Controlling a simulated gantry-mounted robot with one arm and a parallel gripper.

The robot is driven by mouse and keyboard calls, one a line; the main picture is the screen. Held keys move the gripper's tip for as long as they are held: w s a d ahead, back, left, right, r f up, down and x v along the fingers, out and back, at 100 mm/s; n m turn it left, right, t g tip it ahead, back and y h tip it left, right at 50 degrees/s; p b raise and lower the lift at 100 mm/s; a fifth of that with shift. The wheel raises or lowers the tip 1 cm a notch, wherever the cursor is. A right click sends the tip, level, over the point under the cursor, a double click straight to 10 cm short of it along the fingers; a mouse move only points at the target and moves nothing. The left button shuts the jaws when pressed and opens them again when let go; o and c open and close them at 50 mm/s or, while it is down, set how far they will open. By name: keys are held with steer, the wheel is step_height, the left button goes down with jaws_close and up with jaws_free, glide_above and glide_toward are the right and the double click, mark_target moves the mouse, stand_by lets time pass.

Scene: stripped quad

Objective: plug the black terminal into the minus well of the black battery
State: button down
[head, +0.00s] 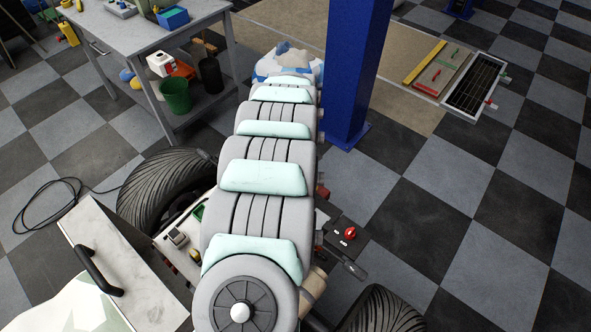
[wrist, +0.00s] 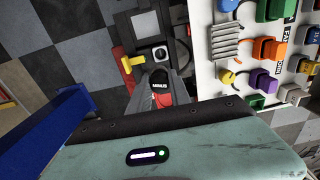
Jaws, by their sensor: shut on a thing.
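In the wrist view my gripper (wrist: 160,95) shows just beyond its dark mount, with grey fingers close together. It is shut on a small black piece with white lettering, which I take for the black terminal (wrist: 159,86); a red part shows right below it. Just beyond, a round light-rimmed socket (wrist: 160,54) shows on a dark block, which looks like the black battery (wrist: 127,24). The terminal appears apart from the socket; the height gap cannot be told. In the head view my arm hides the gripper and terminal.
A yellow part (wrist: 131,64) sits left of the socket. A blue post (head: 355,70) and a tyre (head: 165,190) stand near my arm.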

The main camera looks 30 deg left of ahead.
step_height(320, 180, down, 7)
stand_by(0.4)
steer(key=shift+s, duration=0.1)
